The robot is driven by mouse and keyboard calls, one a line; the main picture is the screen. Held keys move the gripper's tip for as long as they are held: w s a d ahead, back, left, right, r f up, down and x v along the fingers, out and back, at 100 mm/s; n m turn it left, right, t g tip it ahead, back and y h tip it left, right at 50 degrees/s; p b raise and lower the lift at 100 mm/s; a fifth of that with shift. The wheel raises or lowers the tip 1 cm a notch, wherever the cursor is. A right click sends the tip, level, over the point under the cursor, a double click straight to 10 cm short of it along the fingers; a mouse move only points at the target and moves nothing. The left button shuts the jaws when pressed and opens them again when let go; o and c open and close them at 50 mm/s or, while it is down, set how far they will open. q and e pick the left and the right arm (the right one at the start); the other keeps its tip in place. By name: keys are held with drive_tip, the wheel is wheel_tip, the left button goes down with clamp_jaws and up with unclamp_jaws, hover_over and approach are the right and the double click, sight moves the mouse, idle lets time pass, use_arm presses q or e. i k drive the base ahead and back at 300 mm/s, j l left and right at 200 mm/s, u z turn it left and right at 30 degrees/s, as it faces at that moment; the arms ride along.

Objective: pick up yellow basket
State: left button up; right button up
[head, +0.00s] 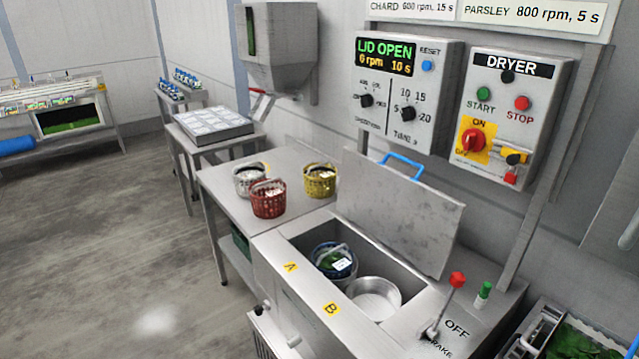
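The yellow basket (320,182) stands upright on the steel side table (222,180), at the table's right end near the wall. Its handle is raised and something pale lies inside it. A red basket (268,199) stands to its left and nearer to me, and a white basket (250,179) stands behind the red one. Neither of my grippers is in view, and nothing holds the yellow basket.
The dryer's lid (397,205) stands open just right of the yellow basket. In the dryer, a dark blue basket with greens (333,262) sits by A and an empty metal pot (374,294) by B. A red-knobbed brake lever (457,281) stands at the right.

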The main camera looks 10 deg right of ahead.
sight(325, 186)
drive_tip(key=u, duration=1.15)
drive_tip(key=i+u, duration=0.35)
drive_tip(key=i, duration=2.8)
drive_tip(key=i+z, duration=0.25)
drive_tip(key=i, duration=0.15)
drive_tip(key=i+j+z, duration=0.25)
drive_tip(key=i, duration=0.15)
drive_tip(key=i+j+z, duration=0.25)
drive_tip(key=i+z, duration=0.1)
drive_tip(key=z, duration=1.85)
